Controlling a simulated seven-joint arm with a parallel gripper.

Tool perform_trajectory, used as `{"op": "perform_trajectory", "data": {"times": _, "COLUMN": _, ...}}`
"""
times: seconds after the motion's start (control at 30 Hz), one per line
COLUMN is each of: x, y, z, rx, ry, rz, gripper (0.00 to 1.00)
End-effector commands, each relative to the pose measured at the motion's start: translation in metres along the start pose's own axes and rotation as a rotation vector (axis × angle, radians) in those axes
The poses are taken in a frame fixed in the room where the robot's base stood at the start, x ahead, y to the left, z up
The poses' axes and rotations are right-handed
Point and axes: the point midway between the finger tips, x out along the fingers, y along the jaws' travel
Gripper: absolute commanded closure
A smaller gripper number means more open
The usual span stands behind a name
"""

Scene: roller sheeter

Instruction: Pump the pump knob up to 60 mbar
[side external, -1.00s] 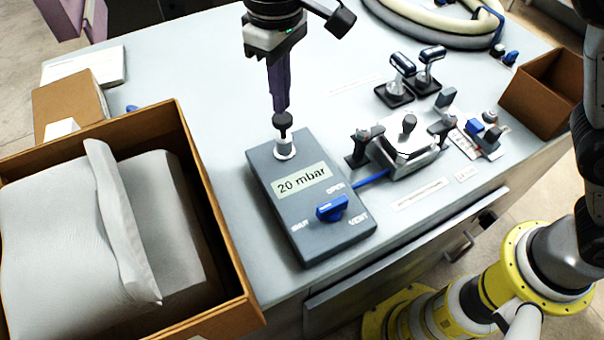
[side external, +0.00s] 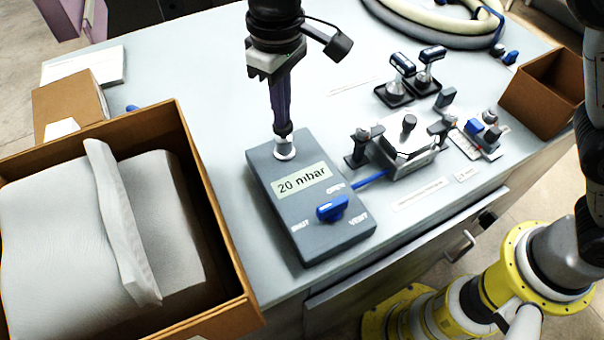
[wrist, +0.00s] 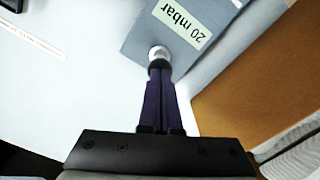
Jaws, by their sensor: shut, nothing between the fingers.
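The grey pump box (side external: 318,238) lies on the bench, and its display (side external: 302,179) reads 20 mbar. The box also shows in the wrist view (wrist: 147,38). The black pump knob (side external: 285,137) sits low on its pale metal collar (side external: 285,151) at the far left end of the box. My gripper (side external: 283,126) is shut and empty, with its dark fingertips pointing down onto the knob's top. In the wrist view my gripper (wrist: 160,72) covers most of the knob. The blue valve lever (side external: 332,208) sits at the box's near end, among the labels OPEN, SHUT and VENT.
A large cardboard box (side external: 228,262) with white padded contents stands left of the pump box. A blue hose (side external: 371,179) runs right to a metal clamp device (side external: 408,152). Dark-handled tools (side external: 402,66) stand behind it. A small brown box (side external: 541,92) is at the right edge.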

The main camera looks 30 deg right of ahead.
Motion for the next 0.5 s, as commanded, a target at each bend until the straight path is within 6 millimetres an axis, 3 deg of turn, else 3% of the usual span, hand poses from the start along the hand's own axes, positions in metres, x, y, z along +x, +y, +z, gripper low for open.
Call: {"op": "perform_trajectory", "data": {"times": 0.5, "x": 0.019, "y": 0.0, "z": 0.001, "rx": 0.0, "ry": -0.007, "rz": 0.001, "gripper": 1.0}}
